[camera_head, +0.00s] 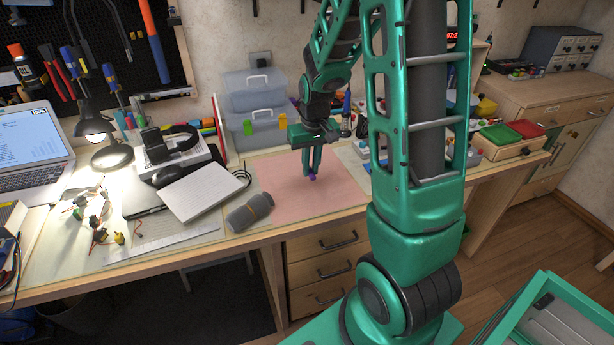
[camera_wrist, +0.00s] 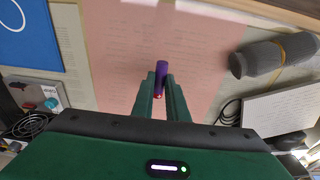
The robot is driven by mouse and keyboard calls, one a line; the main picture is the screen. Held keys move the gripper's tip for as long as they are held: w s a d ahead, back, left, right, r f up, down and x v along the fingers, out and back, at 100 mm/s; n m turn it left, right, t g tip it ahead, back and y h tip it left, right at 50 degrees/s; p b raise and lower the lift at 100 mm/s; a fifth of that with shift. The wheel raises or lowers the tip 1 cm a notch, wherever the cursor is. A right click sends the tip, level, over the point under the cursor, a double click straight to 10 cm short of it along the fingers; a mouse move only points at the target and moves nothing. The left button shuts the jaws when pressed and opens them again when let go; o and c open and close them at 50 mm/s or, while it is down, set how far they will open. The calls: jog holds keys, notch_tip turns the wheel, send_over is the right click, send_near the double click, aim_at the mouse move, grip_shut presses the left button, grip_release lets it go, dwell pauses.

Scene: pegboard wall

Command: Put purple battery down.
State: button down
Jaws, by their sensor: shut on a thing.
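The purple battery (camera_wrist: 162,72) is a small purple cylinder with a red spot at its near end, seen between my fingertips in the wrist view. My gripper (camera_wrist: 160,97) is shut on it. In the head view the battery (camera_head: 312,178) shows as a small purple bit at the tips of my gripper (camera_head: 311,174). My gripper points down over the pink mat (camera_head: 275,185) on the workbench. I cannot tell whether the battery touches the mat.
A grey cylinder with an orange band (camera_head: 249,212) lies at the mat's front left. A white notebook (camera_head: 203,191) is left of the mat. Clear storage boxes (camera_head: 252,92) stand behind. The mat around my gripper is clear.

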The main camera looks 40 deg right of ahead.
aim_at(309, 185)
jog(key=shift+w+d+f, duration=0.35)
jog(key=shift+w+f, duration=0.3)
jog(key=shift+w, duration=0.15)
jog(key=shift+f, duration=1.85)
jog(key=c, duration=1.7)
grip_release()
jog(key=shift+f, duration=0.1)
jog(key=shift+c, duration=0.2)
